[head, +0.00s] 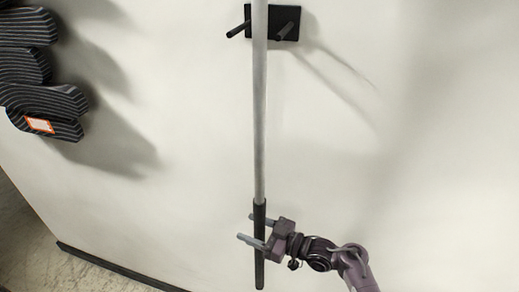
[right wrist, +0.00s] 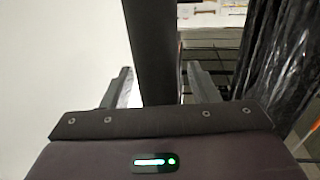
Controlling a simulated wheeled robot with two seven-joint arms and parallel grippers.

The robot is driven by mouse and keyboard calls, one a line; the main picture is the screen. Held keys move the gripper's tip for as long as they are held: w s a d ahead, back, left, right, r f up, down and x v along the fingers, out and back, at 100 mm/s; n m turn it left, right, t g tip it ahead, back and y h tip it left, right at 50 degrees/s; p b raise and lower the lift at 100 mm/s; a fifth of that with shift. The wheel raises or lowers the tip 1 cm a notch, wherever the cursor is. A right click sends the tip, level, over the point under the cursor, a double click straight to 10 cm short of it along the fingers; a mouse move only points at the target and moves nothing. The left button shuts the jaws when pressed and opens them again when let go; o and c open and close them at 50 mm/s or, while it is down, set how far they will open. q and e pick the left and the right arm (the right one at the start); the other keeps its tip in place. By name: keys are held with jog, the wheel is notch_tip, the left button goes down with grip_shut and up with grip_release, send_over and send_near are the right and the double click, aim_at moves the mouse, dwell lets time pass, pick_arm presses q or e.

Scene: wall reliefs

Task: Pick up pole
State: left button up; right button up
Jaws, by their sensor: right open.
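The pole (head: 259,120) is a long grey rod with a dark grip at its lower end. It stands upright against the white wall, in front of a black two-peg bracket (head: 285,22). My right gripper (head: 246,227) is at the dark grip, with its fingers on either side of it. In the right wrist view the pole's dark part (right wrist: 152,50) rises between the two open fingers (right wrist: 158,85), with gaps on both sides. Whether a finger touches it in the head view I cannot tell. My left gripper is not in view.
A striped dark relief (head: 35,70) with a small orange-edged label sticks out of the wall at the left. A dark baseboard (head: 110,268) and the floor (head: 25,225) show at lower left. The wall right of the pole is bare.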

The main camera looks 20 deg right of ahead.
grip_shut()
dwell(0.3)
jog(key=shift+r, duration=0.1)
notch_tip(320, 180, up, 6)
jog(key=b, duration=0.2)
jog(key=s+a+b, duration=0.4)
jog(key=s+a, duration=0.7)
jog(key=s, duration=0.5)
jog(key=shift+s+r+b, duration=0.3)
jog(key=shift+r+b, duration=0.1)
jog(key=shift+r, duration=0.05)
jog(key=shift+a+f, duration=0.1)
